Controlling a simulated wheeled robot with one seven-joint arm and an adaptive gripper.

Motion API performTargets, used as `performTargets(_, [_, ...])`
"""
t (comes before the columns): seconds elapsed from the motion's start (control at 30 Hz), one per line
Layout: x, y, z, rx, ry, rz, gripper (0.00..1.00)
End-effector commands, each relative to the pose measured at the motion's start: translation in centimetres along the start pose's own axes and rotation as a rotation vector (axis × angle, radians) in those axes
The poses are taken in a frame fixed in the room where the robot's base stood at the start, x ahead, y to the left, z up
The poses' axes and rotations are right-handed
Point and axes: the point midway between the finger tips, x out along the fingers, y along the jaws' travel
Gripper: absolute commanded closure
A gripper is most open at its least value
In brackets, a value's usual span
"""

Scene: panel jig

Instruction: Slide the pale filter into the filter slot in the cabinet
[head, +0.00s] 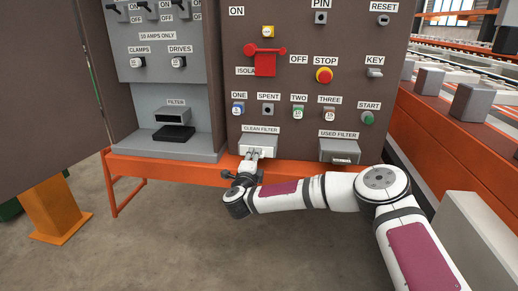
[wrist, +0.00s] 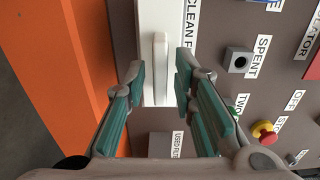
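The pale filter (wrist: 160,55) shows as a narrow upright strip in the wrist view, standing out from the white clean filter holder (wrist: 146,15). In the head view the holder (head: 270,150) is on the panel under the CLEAN FILTER label; my gripper (head: 254,158) is in front of it and the filter cannot be made out clearly. In the wrist view my gripper (wrist: 158,78) is open, its teal fingers on either side of the filter with gaps. The filter slot (head: 172,117) is in the grey cabinet recess at left, under the FILTER label.
A black block (head: 174,133) sits just below the slot. The used filter box (head: 340,151) is on the panel to the right. An orange rail (head: 200,171) runs below the cabinet.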

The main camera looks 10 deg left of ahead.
Motion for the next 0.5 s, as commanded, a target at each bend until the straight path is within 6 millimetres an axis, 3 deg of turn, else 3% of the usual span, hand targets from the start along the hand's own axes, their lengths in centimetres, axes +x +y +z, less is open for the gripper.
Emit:
performTargets(0.1, [-0.01,0.01,0.01,0.000,0.000,0.000,1.00])
performTargets(0.5, [-0.14,0.00,0.02,0.000,0.000,0.000,1.00])
